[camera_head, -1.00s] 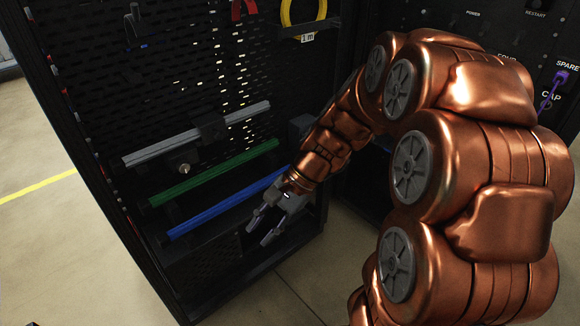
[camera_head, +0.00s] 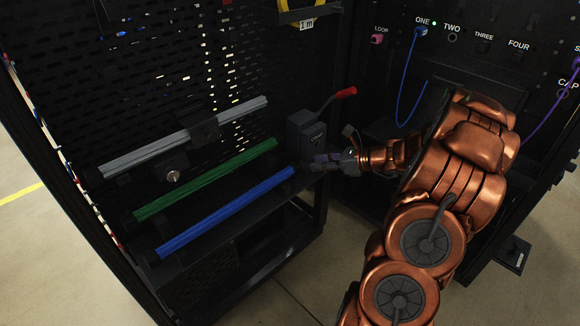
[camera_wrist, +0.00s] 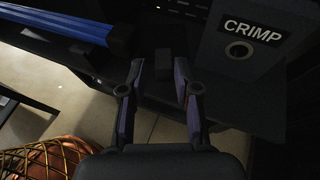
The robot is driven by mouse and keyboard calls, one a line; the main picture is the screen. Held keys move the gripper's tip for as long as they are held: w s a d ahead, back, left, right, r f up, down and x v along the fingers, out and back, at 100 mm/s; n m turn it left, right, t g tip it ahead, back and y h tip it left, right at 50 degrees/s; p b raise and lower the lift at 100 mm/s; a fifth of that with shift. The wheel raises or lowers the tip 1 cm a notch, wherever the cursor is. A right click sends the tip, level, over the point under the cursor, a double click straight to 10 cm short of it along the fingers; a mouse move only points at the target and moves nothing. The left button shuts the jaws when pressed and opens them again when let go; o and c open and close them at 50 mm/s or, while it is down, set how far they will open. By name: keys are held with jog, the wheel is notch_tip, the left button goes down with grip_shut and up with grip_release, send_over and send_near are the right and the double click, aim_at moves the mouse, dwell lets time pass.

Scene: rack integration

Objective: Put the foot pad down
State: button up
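I cannot surely identify the foot pad. A dark flat plate (camera_head: 512,254) with a small light mark sits low at the right of the head view, outside the cabinet; it may be the pad. My gripper (camera_head: 322,160) is beside the dark box with a red-handled lever, far from that plate. In the wrist view my gripper (camera_wrist: 160,68) has its two fingers spread apart. A small dark block (camera_wrist: 163,66) shows between or beyond the fingertips; I cannot tell whether it touches them. I see nothing clearly held.
The box marked CRIMP (camera_wrist: 240,55) stands close to the right finger; its red handle (camera_head: 346,93) sticks up. Grey (camera_head: 150,147), green (camera_head: 210,180) and blue (camera_head: 225,213) bars lie to the left. A blue cable (camera_head: 400,105) hangs from the port panel. Floor shows below.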

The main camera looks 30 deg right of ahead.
aim_at(302, 164)
jog(key=shift+d+f+x, duration=0.1)
jog(key=shift+x, duration=1.85)
jog(key=shift+d+f+x, duration=0.1)
jog(key=shift+d+x, duration=0.05)
jog(key=shift+x, duration=1.8)
grip_shut()
